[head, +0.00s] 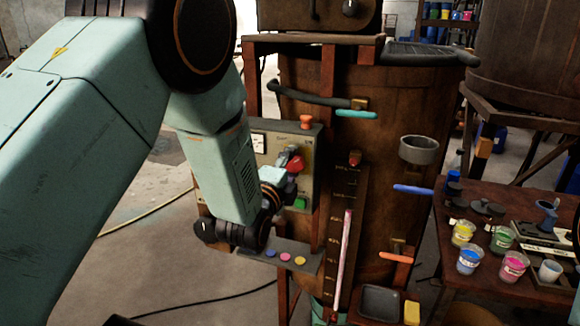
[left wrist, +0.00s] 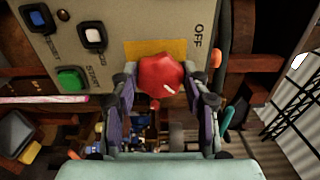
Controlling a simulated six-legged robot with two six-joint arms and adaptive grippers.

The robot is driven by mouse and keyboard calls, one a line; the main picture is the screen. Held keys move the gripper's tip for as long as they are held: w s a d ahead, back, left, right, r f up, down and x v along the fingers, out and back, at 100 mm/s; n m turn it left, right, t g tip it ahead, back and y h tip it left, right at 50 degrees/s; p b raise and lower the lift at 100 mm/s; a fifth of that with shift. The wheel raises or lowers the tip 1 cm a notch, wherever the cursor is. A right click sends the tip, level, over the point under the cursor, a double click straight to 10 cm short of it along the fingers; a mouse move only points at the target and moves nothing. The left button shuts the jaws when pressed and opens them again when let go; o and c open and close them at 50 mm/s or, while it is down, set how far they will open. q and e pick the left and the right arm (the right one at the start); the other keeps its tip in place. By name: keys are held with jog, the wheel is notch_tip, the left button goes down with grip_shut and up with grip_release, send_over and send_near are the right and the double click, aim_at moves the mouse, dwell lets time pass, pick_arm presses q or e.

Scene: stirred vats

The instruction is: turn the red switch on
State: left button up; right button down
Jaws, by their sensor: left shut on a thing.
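The red switch (head: 294,162) is a rotary knob on the front of the grey-beige control panel (head: 314,150) fixed to the vat. In the left wrist view the red switch (left wrist: 161,75) sits over a yellow plate (left wrist: 133,48), with the word OFF printed to its right. A small pale mark shows on the knob's lower right. My left gripper (head: 287,174) reaches the panel from the left. In the left wrist view its two fingers (left wrist: 164,90) are on either side of the knob, shut on it. No ON label is visible. My right gripper is not in view.
A green START button (left wrist: 71,78) and other controls lie beside the switch. An orange-red knob (head: 306,121) tops the panel. A small shelf (head: 276,246) is below. Coloured vat handles stick out to the right. A wooden table (head: 470,262) with paint cups stands at right.

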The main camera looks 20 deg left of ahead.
pick_arm(q)
jog(key=o, duration=1.1)
jog(key=shift+o, duration=0.2)
jog(key=s, duration=1.2)
jog(key=shift+a, duration=0.2)
